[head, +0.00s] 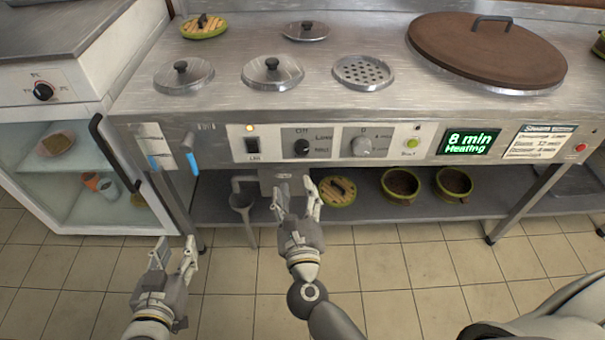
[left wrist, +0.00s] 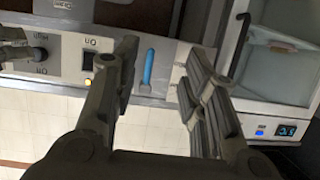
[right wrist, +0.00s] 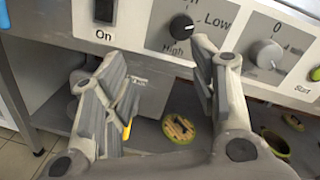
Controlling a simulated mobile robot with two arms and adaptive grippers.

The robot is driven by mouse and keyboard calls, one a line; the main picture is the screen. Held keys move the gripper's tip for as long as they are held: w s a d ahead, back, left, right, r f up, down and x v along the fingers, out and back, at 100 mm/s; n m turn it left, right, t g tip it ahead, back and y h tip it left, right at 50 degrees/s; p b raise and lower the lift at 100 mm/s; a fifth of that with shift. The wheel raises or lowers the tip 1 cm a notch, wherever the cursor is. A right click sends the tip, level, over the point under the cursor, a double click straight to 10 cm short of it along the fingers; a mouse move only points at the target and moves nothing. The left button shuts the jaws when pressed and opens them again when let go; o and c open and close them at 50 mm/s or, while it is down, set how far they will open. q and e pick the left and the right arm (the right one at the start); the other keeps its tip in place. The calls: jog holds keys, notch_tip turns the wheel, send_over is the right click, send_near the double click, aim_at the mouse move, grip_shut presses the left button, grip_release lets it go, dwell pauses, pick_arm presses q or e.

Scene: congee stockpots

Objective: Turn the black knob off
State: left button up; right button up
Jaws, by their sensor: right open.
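The black knob (head: 302,147) sits on the steel counter's front panel, on a plate with Low and High labels. It shows in the right wrist view (right wrist: 161,36) near the top, above and between my fingers, and in the left wrist view (left wrist: 40,54) at the far left. My left gripper (head: 174,246) is open and empty, low in front of the counter's left end.
Left of the knob is a black switch (head: 252,146) with a lit lamp above; right are a grey knob (head: 362,146), a green button (head: 412,143) and a display (head: 468,143) reading "8 min Heating". Another black knob (head: 43,91) is on the left cabinet. A lower shelf holds pots.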

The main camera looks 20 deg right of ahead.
aim_at(302, 152)
jog(key=w+d+m+b, duration=0.1)
jog(key=w+m, duration=0.1)
jog(key=w+d+r+m+h+b, duration=0.1)
jog(key=w+m, duration=0.1)
jog(key=w, duration=0.1)
jog(key=w+d+r+m+b, duration=0.1)
jog(key=w+d+m, duration=0.1)
jog(key=w, duration=0.1)
jog(key=shift+w+h, duration=0.15)
jog(key=shift+h, duration=0.15)
pick_arm(q)
notch_tip(302, 152, up, 10)
jog(key=t+h, duration=0.1)
jog(key=t, duration=0.3)
jog(key=shift+s+d, duration=0.25)
jog(key=shift+s, duration=0.1)
pick_arm(e)
jog(key=shift+w+d, duration=0.25)
jog(key=shift+w, duration=0.4)
pick_arm(q)
jog(key=shift+r, duration=0.1)
pick_arm(e)
jog(key=c, duration=1)
